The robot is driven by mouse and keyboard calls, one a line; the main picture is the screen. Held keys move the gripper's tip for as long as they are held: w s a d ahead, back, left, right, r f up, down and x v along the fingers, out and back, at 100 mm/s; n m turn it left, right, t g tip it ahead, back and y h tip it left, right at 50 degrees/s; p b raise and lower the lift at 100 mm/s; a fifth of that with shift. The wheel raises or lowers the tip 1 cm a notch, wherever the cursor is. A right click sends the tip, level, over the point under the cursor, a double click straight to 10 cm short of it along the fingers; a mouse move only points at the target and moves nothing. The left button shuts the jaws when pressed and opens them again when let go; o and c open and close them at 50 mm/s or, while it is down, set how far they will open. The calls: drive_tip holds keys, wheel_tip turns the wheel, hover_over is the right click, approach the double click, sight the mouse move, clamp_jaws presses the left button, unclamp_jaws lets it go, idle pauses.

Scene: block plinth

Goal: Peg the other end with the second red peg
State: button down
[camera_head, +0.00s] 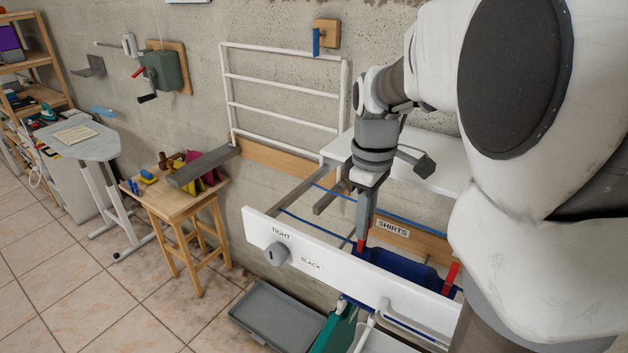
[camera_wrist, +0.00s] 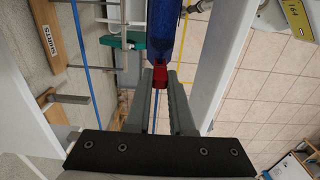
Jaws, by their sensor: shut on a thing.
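My gripper (camera_head: 363,236) points down over the rack behind the white front board and is shut on a red peg (camera_head: 361,246). In the wrist view, the peg (camera_wrist: 160,76) sits between the fingertips of my gripper (camera_wrist: 160,88). Its far end meets the edge of the blue cloth (camera_wrist: 167,35); I cannot tell whether it grips the cloth. In the head view, the blue cloth (camera_head: 402,268) hangs behind the board, partly hidden by it. Another red peg (camera_head: 451,278) stands upright at the cloth's right end.
The white board (camera_head: 345,270) with a grey knob (camera_head: 277,253) and TIGHT and SLACK labels runs close in front of my gripper. Blue lines cross the rack behind it.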

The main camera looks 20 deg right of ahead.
drive_tip(key=shift+f+b, duration=0.6)
drive_tip(key=shift+f, duration=0.3)
drive_tip(key=shift+c, duration=1.1)
unclamp_jaws()
drive_tip(key=shift+r+p, duration=2.15)
drive_tip(key=shift+r, duration=0.45)
drive_tip(key=shift+a+f, duration=0.1)
